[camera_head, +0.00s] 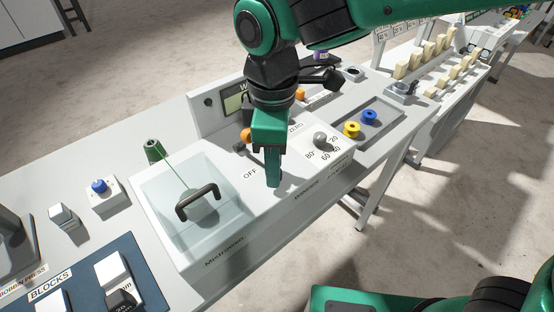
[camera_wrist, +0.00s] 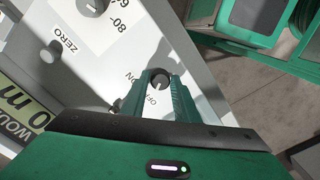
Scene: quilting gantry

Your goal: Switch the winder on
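The winder (camera_head: 212,262) is a pale grey console with a clear lid (camera_head: 170,215) with a dark handle. Its small dark round switch (camera_wrist: 159,79) shows in the wrist view, with ON and OFF printed beside it. The OFF label (camera_head: 249,173) also shows in the head view, just left of my gripper (camera_head: 273,184). My gripper points down at the panel there and hides the switch from the head camera. In the wrist view the two green fingers of my gripper (camera_wrist: 158,83) stand apart, one on either side of the switch. I cannot tell whether they touch it.
A grey dial knob (camera_head: 320,139) with numbers sits right of my gripper. An orange knob (camera_head: 246,135) and a display (camera_head: 234,103) are behind it. Yellow (camera_head: 352,130) and blue (camera_head: 369,117) spools lie in a tray at right. A blue button (camera_head: 99,186) is at left.

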